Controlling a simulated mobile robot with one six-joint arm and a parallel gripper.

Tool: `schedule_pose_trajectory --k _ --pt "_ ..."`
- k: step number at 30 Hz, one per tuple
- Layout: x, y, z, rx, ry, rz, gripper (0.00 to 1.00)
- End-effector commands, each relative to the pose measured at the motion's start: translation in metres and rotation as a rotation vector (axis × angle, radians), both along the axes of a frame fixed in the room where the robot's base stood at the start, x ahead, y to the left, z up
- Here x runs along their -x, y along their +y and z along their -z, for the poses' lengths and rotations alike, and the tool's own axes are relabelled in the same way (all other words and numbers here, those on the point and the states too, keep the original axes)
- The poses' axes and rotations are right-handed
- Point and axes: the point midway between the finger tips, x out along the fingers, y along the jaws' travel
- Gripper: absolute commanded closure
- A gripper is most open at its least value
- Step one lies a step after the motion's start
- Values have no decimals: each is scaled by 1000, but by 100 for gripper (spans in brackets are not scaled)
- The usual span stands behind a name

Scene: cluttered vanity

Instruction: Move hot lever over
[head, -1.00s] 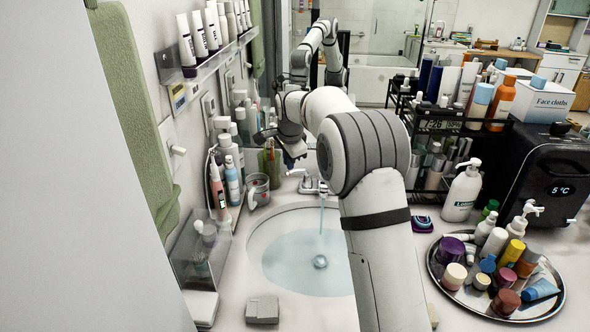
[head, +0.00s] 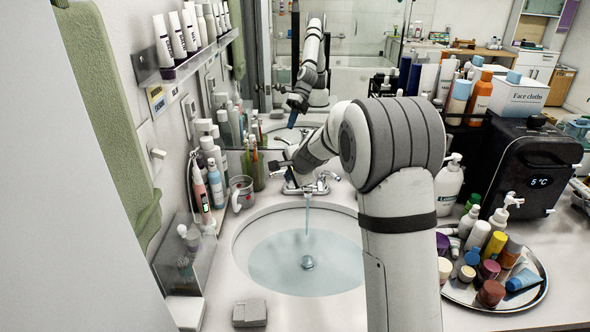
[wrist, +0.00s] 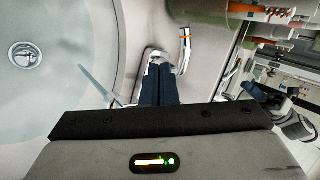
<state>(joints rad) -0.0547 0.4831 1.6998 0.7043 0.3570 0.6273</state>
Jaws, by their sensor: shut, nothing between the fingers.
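The tap (head: 307,188) stands behind the round sink, and a stream of water runs from it. A chrome lever with an orange-red mark, the hot lever (wrist: 185,48), shows in the wrist view, just right of my fingertips. My gripper (wrist: 161,70) is shut and empty, its two dark blue fingers together over the chrome tap fittings. I cannot tell whether they touch the metal. In the head view my gripper (head: 280,166) is low by the left side of the tap. Another lever (head: 328,178) shows right of the spout.
The sink (head: 250,225) holds water. A mug (head: 241,190) and bottles stand left of the tap. A round tray (head: 455,290) of toiletries, a white pump bottle (head: 449,185) and a black appliance (head: 520,165) are at right.

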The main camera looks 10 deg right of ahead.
Motion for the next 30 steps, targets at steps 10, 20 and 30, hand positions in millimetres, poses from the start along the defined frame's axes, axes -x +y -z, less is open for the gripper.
schedule_pose_trajectory --k 10,20,30 --pt "-40 18 17 1 -1 -2 100" --pt "-46 20 20 0 -1 -1 100" --pt "-52 4 16 2 1 50 100"
